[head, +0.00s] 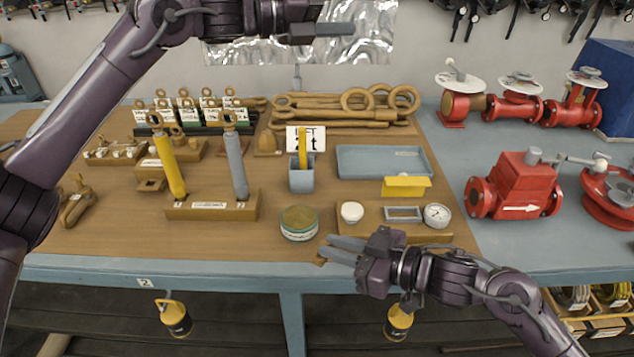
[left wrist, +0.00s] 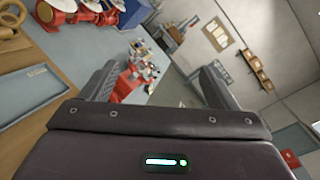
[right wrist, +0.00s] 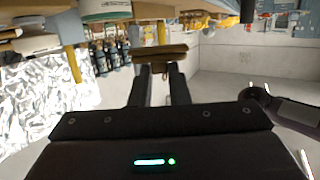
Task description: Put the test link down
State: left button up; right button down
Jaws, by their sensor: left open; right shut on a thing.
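My right gripper (head: 343,248) is at the front edge of the bench (head: 150,263), just right of a round tin. It is shut on a brown bar-like piece, which I take to be the test link (head: 322,258). In the head view only a small end of it shows beside the fingertips. In the right wrist view the test link (right wrist: 160,52) lies crosswise at the fingertips (right wrist: 160,72). I cannot tell whether it touches the bench. My left gripper (head: 340,29) is raised high over the back of the bench, open and empty; its spread fingers show in the left wrist view (left wrist: 160,85).
Nearby are the round tin (head: 299,224), a board with gauge (head: 437,215), a grey cup (head: 301,178), a blue tray (head: 350,162) and a wooden stand (head: 212,208) holding yellow and grey cylinders. Red valves (head: 515,188) stand right. Bare bench top lies left of the tin.

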pick_arm(q)
jog(key=s+d+f+m+g+y, duration=0.3)
jog(key=s+d+f+m, duration=0.3)
jog(key=d, duration=0.1)
jog(key=m+g+y, duration=0.3)
jog(key=m+y, duration=0.9)
send_near(326, 243)
jog(key=f, duration=0.3)
jog(key=d+f, duration=0.1)
jog(key=f, duration=0.5)
jog(key=shift+s+d+f, duration=0.1)
jog(key=shift+s+d, duration=0.1)
jog(key=shift+d, duration=0.05)
jog(key=c, duration=1.1)
pick_arm(e)
jog(key=c, duration=1.3)
grip_release()
